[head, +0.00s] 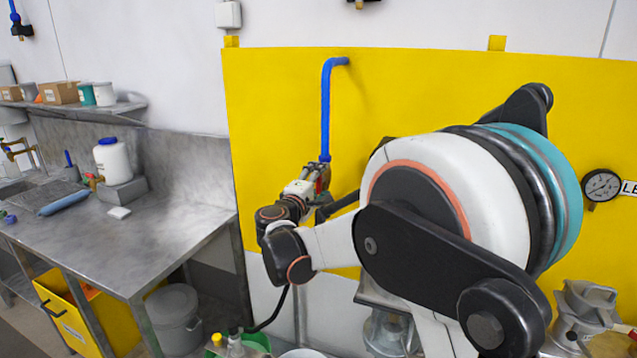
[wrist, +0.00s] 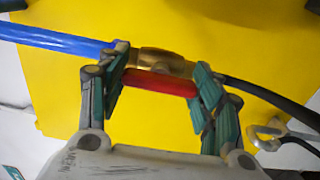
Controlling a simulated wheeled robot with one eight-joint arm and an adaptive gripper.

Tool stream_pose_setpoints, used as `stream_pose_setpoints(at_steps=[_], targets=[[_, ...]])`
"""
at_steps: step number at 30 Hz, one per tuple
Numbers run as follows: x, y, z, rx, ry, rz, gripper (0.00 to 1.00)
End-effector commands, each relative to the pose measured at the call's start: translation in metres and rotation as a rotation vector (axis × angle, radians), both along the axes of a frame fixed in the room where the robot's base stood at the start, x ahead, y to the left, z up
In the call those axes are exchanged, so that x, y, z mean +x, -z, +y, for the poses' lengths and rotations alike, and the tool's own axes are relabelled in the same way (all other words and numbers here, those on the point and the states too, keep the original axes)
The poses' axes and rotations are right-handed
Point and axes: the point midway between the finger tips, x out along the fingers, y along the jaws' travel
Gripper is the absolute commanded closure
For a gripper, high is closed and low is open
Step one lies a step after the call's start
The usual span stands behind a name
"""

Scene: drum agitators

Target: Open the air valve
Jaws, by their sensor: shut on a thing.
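The air valve has a brass body (wrist: 165,63) between a blue pipe (wrist: 55,40) and a black hose (wrist: 265,92) in the wrist view. Its red lever (wrist: 160,83) lies beside the body, roughly in line with it. My gripper (wrist: 161,74) is shut on the red lever, one finger at each end. In the head view the blue pipe (head: 326,110) drops from the yellow panel to the valve, where my gripper (head: 318,183) is. My arm and fingers hide most of the valve there.
The yellow panel (head: 275,100) is close behind the valve. A pressure gauge (head: 602,186) is on the right. A steel bench (head: 180,215) with a white bottle (head: 112,160) stands at left. A metal fitting (wrist: 268,135) shows in the wrist view.

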Motion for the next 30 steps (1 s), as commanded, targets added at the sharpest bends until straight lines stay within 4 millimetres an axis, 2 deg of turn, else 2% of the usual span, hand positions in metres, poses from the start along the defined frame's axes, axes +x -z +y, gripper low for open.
stream_pose_setpoints(at_steps=[1, 2, 4, 5, 15, 19, 23, 30], targets=[[0.0, 0.0, 0.001, -0.002, -0.001, 0.001, 0.65], [0.0, 0.0, 0.001, -0.002, -0.001, 0.001, 0.39], [0.0, 0.0, 0.001, -0.001, -0.001, 0.0, 0.23], [0.0, 0.0, 0.001, -0.001, -0.001, 0.0, 0.2], [0.0, 0.0, 0.0, 0.0, 0.0, 0.0, 0.2], [-0.008, 0.0, 0.003, 0.0, -0.002, 0.0, 0.2], [-0.026, 0.0, 0.011, 0.0, -0.003, 0.0, 0.2], [-0.073, 0.0, 0.028, 0.0, -0.003, 0.0, 0.2]])
